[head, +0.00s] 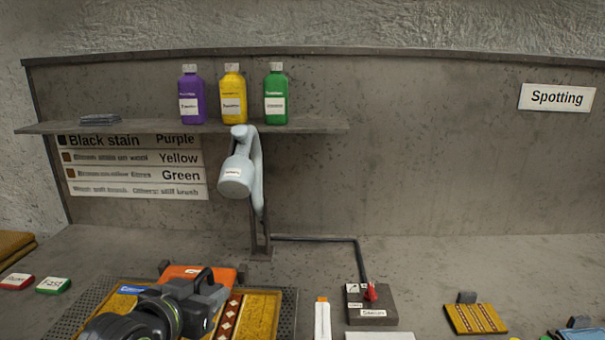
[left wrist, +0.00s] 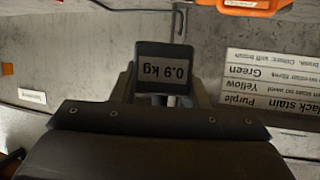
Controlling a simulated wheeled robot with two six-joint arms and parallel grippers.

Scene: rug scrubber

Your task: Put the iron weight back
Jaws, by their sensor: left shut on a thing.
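The iron weight (left wrist: 165,73) is a dark block with a grey label reading "0.9 kg", upside down in the left wrist view. My left gripper (left wrist: 167,92) is shut on it, one finger on each side. In the head view my left gripper (head: 190,302) is low at the left, over the patterned rug (head: 258,315) and in front of an orange machine part (head: 190,271). In that view I cannot clearly tell the weight from the dark gripper parts. My right gripper is not in view.
A shelf (head: 320,125) holds purple (head: 191,98), yellow (head: 232,98) and green (head: 275,98) bottles and a dark flat pad (head: 100,118). A grey spray head (head: 238,172) hangs below. A switch box (head: 372,306) and a small rug (head: 476,319) lie right.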

